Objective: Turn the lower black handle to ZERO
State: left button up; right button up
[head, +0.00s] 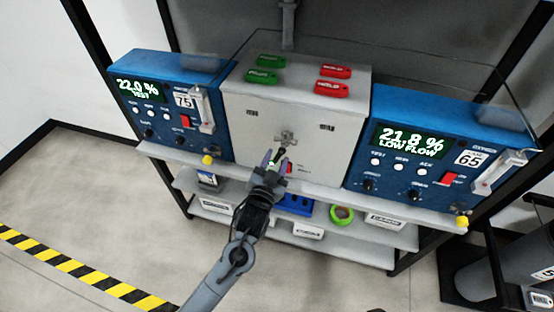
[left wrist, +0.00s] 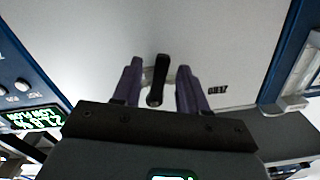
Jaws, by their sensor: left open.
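The lower black handle (left wrist: 158,82) shows in the left wrist view, on the pale front of the grey box (head: 240,125). It lies between the two purple fingers of my left gripper (left wrist: 160,72), which are open with a gap on each side. In the head view my left gripper (head: 276,158) is at the lower middle of the box front, just below a metal valve fitting (head: 286,136), and it mostly hides the handle. Small dark labels sit left (head: 252,112) and right (head: 327,127) of the fitting; I cannot read them surely. My right gripper is not in view.
Blue analysers stand left (head: 150,62) and right (head: 400,105) of the box. Green tags (head: 262,77) and red tags (head: 331,89) lie on its top. A red item (head: 289,168) is close beside my left gripper. Lower shelves hold bins and green tape (head: 341,215).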

pick_arm(q)
jog(key=shift+w+d, duration=0.2)
jog(key=shift+w, duration=0.5)
grip_shut()
